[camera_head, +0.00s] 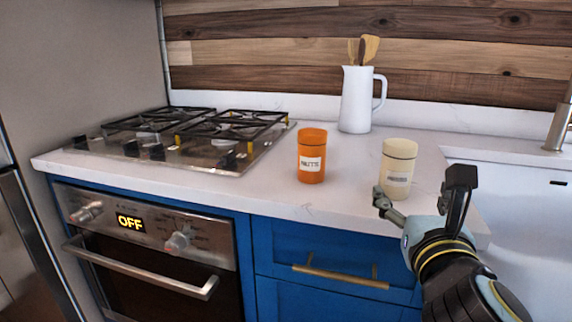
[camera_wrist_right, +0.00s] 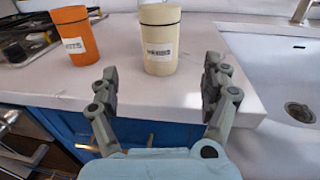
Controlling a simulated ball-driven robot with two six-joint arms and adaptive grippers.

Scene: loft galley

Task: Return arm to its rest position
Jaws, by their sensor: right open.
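My right gripper (camera_head: 422,200) comes in from the lower right in the head view, at the counter's front edge by the cream canister (camera_head: 398,166). In the right wrist view the gripper (camera_wrist_right: 160,90) is open and empty, its two fingers spread wide. The cream canister (camera_wrist_right: 159,45) stands upright beyond the fingertips, between their directions, and carries a pale label. An orange canister (camera_head: 312,158) with a white label stands upright to its left; it also shows in the right wrist view (camera_wrist_right: 75,30). My left gripper is not in view.
The white counter (camera_head: 260,192) has a gas hob (camera_head: 190,135) at left above an oven (camera_head: 150,250). A white jug (camera_head: 357,100) with wooden utensils stands at the back. A sink (camera_head: 525,215) with a faucet (camera_head: 560,125) is at right. Blue drawers (camera_head: 330,250) lie below.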

